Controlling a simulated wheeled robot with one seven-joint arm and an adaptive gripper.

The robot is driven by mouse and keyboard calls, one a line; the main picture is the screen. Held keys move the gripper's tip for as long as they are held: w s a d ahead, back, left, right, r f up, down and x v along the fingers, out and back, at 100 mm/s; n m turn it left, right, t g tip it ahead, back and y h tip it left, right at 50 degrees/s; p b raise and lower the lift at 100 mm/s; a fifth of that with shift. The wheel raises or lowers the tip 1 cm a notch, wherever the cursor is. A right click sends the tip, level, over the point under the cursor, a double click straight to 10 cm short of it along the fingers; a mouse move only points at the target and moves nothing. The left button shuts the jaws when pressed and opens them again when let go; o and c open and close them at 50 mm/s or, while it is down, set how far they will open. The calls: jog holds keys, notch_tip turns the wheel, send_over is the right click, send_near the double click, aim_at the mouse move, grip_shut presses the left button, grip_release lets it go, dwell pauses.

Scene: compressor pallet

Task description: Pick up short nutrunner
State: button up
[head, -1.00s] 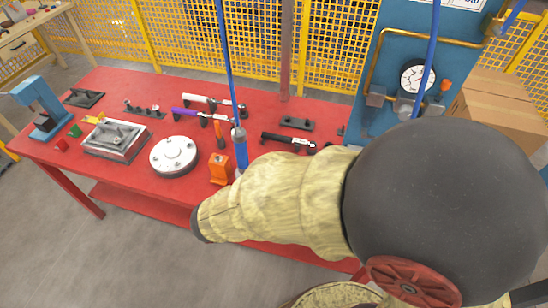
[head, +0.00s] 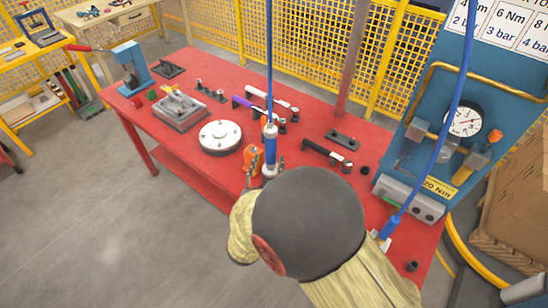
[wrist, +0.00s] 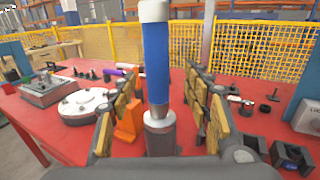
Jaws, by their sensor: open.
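The short nutrunner appears to be the upright blue cylindrical tool with a grey lower end (head: 270,134), hanging on a blue hose over the red table. In the wrist view the nutrunner (wrist: 157,62) stands upright between my fingers, its grey end low in the picture. My gripper (head: 267,168) is open, partly hidden behind my arm in the head view. In the wrist view my gripper (wrist: 161,90) has one finger on each side of the tool, with gaps visible on both sides. I cannot tell how deep the tool sits between the fingers.
An orange holder (wrist: 129,120) stands just left of the tool. A round white flange (head: 220,137) and a grey fixture (head: 180,112) lie further left on the red table (head: 300,105). A black-handled wrench (head: 325,153) lies right. A blue gauge panel (head: 425,105) stands at right.

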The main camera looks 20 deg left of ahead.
aim_at(269, 153)
jog(key=w, duration=0.2)
jog(key=w+b, duration=0.1)
jog(key=w, duration=0.3)
jog(key=shift+w+a+r+b, duration=0.15)
jog(key=shift+a+b, duration=0.15)
jog(key=shift+a, duration=0.1)
jog(key=shift+c, duration=1.1)
grip_shut()
jog(key=shift+r, duration=0.15)
